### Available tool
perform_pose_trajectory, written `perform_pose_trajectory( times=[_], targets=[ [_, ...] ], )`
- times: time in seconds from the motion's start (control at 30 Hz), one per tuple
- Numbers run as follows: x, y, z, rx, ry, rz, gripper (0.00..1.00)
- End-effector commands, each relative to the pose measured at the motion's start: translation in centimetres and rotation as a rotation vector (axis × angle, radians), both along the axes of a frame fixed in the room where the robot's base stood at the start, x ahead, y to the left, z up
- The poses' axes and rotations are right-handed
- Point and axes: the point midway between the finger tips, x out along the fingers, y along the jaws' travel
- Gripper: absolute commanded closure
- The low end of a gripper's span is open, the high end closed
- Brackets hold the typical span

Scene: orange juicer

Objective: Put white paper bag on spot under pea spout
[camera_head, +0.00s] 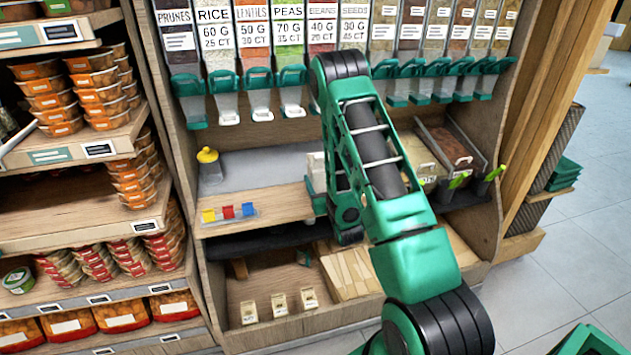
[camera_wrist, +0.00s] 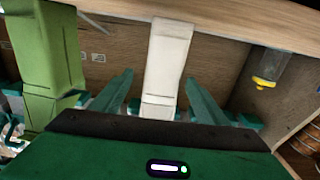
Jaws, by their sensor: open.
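The white paper bag (camera_wrist: 168,62) stands between the two fingers of my gripper (camera_wrist: 159,78) in the wrist view, where the scene appears upside down. The fingers are open, with a visible gap on each side of the bag. In the head view a small part of the white bag (camera_head: 315,163) shows at the left of my arm, which hides the rest. My gripper (camera_head: 318,192) is mostly hidden there too. The pea spout (camera_head: 291,95) hangs under the PEAS label, above and slightly left of the bag. No marked spot can be made out on the grey ledge (camera_head: 250,163) below.
A yellow-capped container (camera_head: 209,165) stands left on the ledge; it also shows in the wrist view (camera_wrist: 270,68). A light green upright thing (camera_wrist: 45,60) is close beside the white bag. The ledge between container and bag looks clear.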

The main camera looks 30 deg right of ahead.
Motion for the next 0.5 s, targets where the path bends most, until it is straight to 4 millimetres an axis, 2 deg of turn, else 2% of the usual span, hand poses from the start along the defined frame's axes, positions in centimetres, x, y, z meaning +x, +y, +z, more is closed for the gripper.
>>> perform_pose_trajectory(
  times=[0.13, 0.4, 0.5],
  targets=[
    [0.9, -0.2, 0.1, 0.000, -0.001, 0.000, 0.32],
    [4.5, -0.8, 0.3, -0.001, -0.001, 0.000, 0.32],
    [5.2, -1.0, 0.3, -0.001, -0.001, 0.000, 0.32]
  ],
)
